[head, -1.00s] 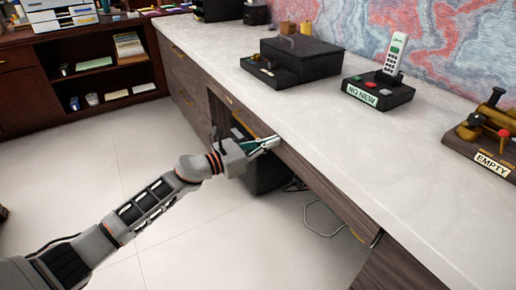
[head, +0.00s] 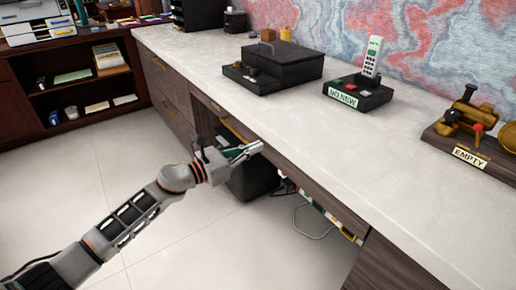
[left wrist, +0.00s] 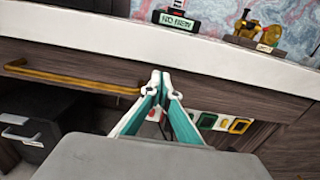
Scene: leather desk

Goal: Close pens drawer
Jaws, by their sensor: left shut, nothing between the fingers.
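A dark wood drawer front (head: 300,178) lies just under the white worktop; it also fills much of the left wrist view (left wrist: 225,88). Its brass handle (head: 236,131) shows in the head view, and as a long bar (left wrist: 70,80) in the left wrist view. I cannot tell whether the drawer is fully flush with the desk. My left gripper (head: 257,149) is shut and empty. Its fingertips (left wrist: 161,77) are at the drawer front beside the handle's right end; I cannot tell whether they touch it. The drawer's inside is hidden.
Several coloured items (left wrist: 208,121) show below the drawer front. A black bin-like box (head: 252,180) stands under the desk. On the worktop (head: 330,140) are a dark box (head: 290,62), a phone stand (head: 358,96) and a brass device (head: 470,130). Floor is open at left.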

